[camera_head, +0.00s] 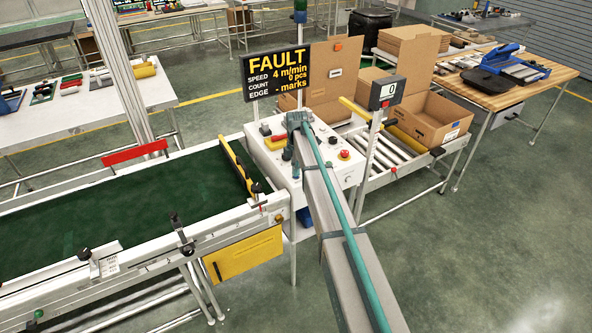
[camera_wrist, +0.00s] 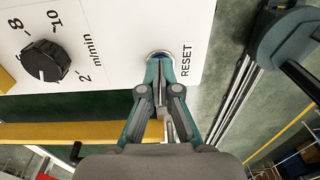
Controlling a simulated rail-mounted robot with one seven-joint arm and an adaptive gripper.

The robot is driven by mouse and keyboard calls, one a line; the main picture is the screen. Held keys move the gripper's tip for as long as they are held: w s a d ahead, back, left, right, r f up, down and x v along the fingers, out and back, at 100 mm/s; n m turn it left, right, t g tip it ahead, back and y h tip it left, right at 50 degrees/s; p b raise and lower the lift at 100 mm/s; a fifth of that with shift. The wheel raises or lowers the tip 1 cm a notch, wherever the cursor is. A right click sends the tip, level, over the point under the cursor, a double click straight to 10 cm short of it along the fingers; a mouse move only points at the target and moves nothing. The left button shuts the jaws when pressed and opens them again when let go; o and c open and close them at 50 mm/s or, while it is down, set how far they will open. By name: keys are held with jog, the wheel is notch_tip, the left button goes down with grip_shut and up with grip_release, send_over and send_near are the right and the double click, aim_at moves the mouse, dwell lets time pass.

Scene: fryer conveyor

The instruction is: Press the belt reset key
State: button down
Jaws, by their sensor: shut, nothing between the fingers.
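The belt reset key (camera_wrist: 161,54) is a round blue button in a metal ring on the white control panel (camera_wrist: 110,30), beside the printed word RESET. In the wrist view my gripper (camera_wrist: 160,66) is shut and empty. Its fingertips overlap the lower part of the key; I cannot tell whether they touch it. In the head view my arm reaches over the control box (camera_head: 352,172) and hides the key. A display (camera_head: 276,72) above the box reads FAULT, 4 m/min, 0 pcs.
A black speed knob (camera_wrist: 45,61) is left of the key. A red emergency stop button (camera_head: 344,155) is on the box. The green belt (camera_head: 110,215) lies to the left; a roller table with an open carton (camera_head: 430,122) stands to the right.

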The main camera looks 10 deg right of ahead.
jog(key=shift+s+f+b, duration=0.1)
jog(key=shift+f+b, duration=0.4)
jog(key=shift+f, duration=0.3)
jog(key=shift+s, duration=0.15)
jog(key=shift+f, duration=0.1)
notch_tip(320, 180, up, 15)
jog(key=w+b, duration=0.1)
jog(key=shift+d, duration=0.15)
jog(key=s+d+p, duration=0.2)
jog(key=s+d, duration=0.2)
jog(key=s, duration=0.8)
jog(key=s+d+p, duration=0.2)
jog(key=s+d, duration=0.2)
jog(key=s, duration=0.7)
jog(key=shift+s, duration=0.35)
